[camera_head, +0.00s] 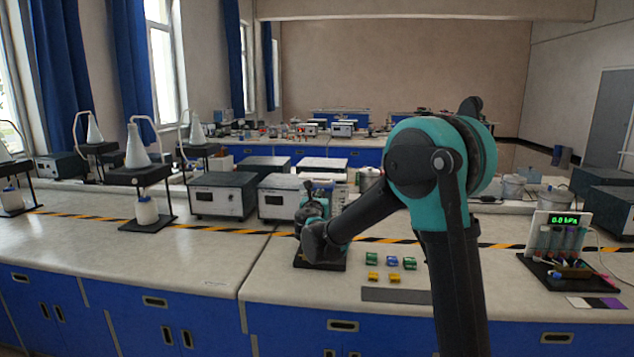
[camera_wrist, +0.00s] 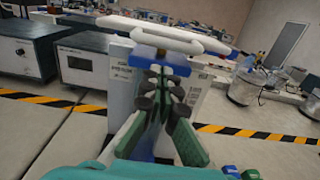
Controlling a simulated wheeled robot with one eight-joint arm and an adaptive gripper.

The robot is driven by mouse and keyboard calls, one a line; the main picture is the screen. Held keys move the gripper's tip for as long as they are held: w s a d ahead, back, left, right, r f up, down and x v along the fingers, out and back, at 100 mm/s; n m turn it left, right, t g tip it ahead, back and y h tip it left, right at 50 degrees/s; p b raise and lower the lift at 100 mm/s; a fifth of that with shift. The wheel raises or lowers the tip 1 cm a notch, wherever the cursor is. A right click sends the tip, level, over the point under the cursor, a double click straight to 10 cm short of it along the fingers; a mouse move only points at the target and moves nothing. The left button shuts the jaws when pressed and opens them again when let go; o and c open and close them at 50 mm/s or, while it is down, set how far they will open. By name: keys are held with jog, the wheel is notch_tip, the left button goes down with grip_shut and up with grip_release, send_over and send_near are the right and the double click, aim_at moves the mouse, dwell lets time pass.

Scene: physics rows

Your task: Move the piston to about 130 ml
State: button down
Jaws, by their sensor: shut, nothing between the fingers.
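The piston's apparatus shows in the wrist view as a white bar-shaped handle (camera_wrist: 165,33) with a blue part below it, in front of an upright white panel (camera_wrist: 122,85) with print too small to read. My gripper (camera_wrist: 163,78) is shut and empty, its fingertips together just below the handle in that view. I cannot tell whether they touch it. The fingers hide most of the piston and its scale, so its reading cannot be read. In the head view my gripper (camera_head: 312,203) is over a dark base plate (camera_head: 330,266), and my arm covers much of the apparatus.
Small green, blue and yellow blocks (camera_head: 392,261) lie right of the base plate. Grey instrument boxes (camera_head: 222,195) stand behind. The bench at left front is clear.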

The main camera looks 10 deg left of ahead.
aim_at(320, 182)
jog(key=shift+r, duration=0.25)
jog(key=shift+r, duration=0.35)
jog(key=shift+r, duration=2.25)
jog(key=shift+f, duration=0.75)
jog(key=shift+s, duration=0.15)
